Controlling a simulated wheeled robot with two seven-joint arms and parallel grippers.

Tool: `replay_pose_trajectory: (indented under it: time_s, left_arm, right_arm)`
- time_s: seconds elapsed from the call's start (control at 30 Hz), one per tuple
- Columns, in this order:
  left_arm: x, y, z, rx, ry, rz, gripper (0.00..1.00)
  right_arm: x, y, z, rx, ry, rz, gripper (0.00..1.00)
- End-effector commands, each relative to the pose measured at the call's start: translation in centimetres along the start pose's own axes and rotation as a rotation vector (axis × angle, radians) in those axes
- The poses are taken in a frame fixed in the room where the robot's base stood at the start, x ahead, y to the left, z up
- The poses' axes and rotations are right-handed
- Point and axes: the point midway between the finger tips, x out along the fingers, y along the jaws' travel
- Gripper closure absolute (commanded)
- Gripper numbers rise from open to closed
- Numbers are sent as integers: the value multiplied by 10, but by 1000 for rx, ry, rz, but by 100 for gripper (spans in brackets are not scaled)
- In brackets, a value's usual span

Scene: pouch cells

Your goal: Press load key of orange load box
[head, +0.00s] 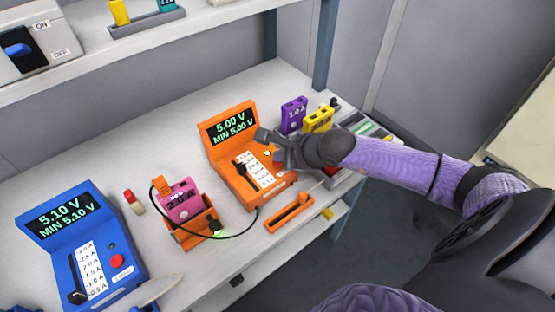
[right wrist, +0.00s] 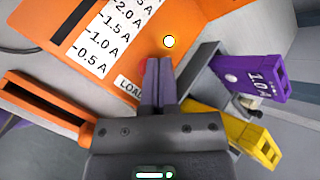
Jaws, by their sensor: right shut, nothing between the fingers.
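The orange load box (head: 223,153) stands mid-table in the head view, its display reading 5.00 V and MIN 5.00 V. Its current scale, LOAD label (right wrist: 131,88) and a lit pale lamp (right wrist: 169,41) show in the right wrist view. My right gripper (right wrist: 159,62) is shut and empty, its fingertips over the panel beside the LOAD label and just below the lamp. In the head view my right gripper (head: 279,157) covers the box's right side. My left gripper is not in view.
A pink pouch cell (head: 180,201) sits in an orange holder, with a black cable looping to the orange box. A blue load box (head: 75,215) stands at left. Purple (head: 293,113) and yellow (head: 318,119) cells stand behind my right gripper. An empty orange tray (head: 289,213) lies in front.

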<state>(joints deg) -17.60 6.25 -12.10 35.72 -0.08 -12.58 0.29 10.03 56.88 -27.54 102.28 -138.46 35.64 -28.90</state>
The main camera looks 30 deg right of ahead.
Motion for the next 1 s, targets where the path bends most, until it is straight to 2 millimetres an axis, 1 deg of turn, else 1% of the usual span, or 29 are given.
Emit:
replay_pose_trajectory:
  time_s: [0.37, 0.6, 0.83, 0.93, 1.0]
  left_arm:
    - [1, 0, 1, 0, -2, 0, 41]
    - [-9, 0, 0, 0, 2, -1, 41]
    - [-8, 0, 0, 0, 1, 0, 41]
    - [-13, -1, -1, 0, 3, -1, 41]
    - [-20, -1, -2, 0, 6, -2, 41]
  right_arm:
    - [1, 1, -1, 0, 1, 1, 100]
    - [-8, -5, 5, 0, 1, 0, 100]
    - [-6, -5, 4, 0, 1, 1, 100]
    - [-11, -8, 8, 0, 0, 0, 100]
    - [-17, -12, 12, 0, 0, 0, 100]
